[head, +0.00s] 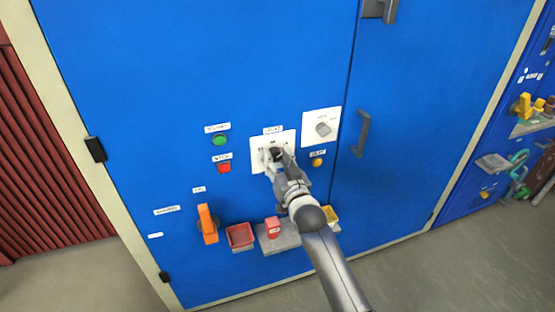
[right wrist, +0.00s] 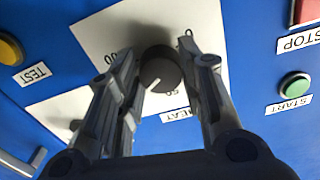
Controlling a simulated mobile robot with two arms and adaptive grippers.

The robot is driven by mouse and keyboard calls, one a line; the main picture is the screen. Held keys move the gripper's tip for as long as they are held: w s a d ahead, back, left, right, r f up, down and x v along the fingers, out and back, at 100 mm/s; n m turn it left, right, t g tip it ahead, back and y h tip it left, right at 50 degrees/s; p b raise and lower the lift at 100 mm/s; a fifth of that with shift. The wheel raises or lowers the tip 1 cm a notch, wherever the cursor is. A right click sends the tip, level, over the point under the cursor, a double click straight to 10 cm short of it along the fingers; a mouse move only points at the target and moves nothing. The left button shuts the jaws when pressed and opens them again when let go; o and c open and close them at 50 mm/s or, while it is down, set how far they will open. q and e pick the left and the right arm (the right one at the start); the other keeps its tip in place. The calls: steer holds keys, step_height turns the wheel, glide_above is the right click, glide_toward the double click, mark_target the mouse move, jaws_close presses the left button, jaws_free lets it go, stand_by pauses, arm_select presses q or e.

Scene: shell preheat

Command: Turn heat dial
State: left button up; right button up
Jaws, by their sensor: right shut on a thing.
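A dark round dial (right wrist: 160,68) sits on a white plate on the blue cabinet door. Numbers surround it, and its label beside the fingers is only partly readable. My right gripper (right wrist: 161,58) has one finger on each side of this dial and is shut on it. In the head view my right gripper (head: 272,155) reaches up from below to the white plate (head: 289,139) and hides most of the dial. A second, light grey dial (head: 323,129) is on another plate to the right, clear of the gripper. My left gripper is out of view.
Left of the plate are a green button (head: 220,140) and a red button (head: 224,167). A yellow button (head: 317,162) is to its right. An orange handle (head: 208,224), a red bin (head: 240,235) and a grey shelf (head: 275,240) are below. A door handle (head: 362,134) juts out at right.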

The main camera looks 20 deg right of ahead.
steer(key=o, duration=1)
steer(key=shift+o, duration=0.2)
steer(key=s, duration=1.2)
steer(key=shift+d, duration=0.15)
